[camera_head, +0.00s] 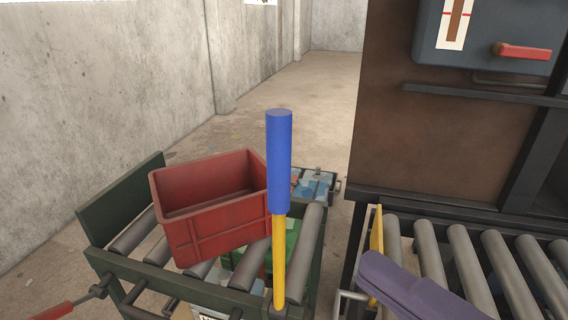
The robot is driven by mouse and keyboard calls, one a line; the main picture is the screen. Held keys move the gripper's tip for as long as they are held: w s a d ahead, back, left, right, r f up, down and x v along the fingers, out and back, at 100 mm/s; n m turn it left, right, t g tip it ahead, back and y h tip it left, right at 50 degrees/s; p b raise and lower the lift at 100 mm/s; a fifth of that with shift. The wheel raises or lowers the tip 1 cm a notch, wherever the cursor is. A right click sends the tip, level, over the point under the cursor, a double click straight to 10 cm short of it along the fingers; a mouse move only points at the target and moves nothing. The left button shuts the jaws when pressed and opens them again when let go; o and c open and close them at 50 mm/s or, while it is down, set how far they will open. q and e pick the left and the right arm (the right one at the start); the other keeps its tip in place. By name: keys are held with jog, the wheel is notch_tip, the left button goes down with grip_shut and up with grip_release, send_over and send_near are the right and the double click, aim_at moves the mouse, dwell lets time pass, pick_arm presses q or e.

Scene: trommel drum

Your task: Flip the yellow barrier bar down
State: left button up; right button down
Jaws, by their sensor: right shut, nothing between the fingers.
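The yellow barrier bar (279,258) stands upright in front of the left roller conveyor, with a thick blue grip (279,160) on its upper part. Its foot is near the bottom of the picture. My right gripper (372,272), purple, comes in from the bottom right and is shut and empty. In the picture it is to the right of the bar, apart from it, over the near end of the right rollers. My left gripper is not in view.
A red crate (225,222) sits tilted on the left conveyor (306,250). A narrow yellow piece (376,236) is by the right rollers (455,262). A brown machine (430,145) with a red-handled grey box (480,30) stands behind. A red handle (55,310) shows at lower left.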

jog(key=shift+w+a, duration=0.1)
jog(key=w+d+p+x, duration=0.1)
jog(key=d+p+x, duration=0.1)
jog(key=x, duration=1)
jog(key=shift+w, duration=0.65)
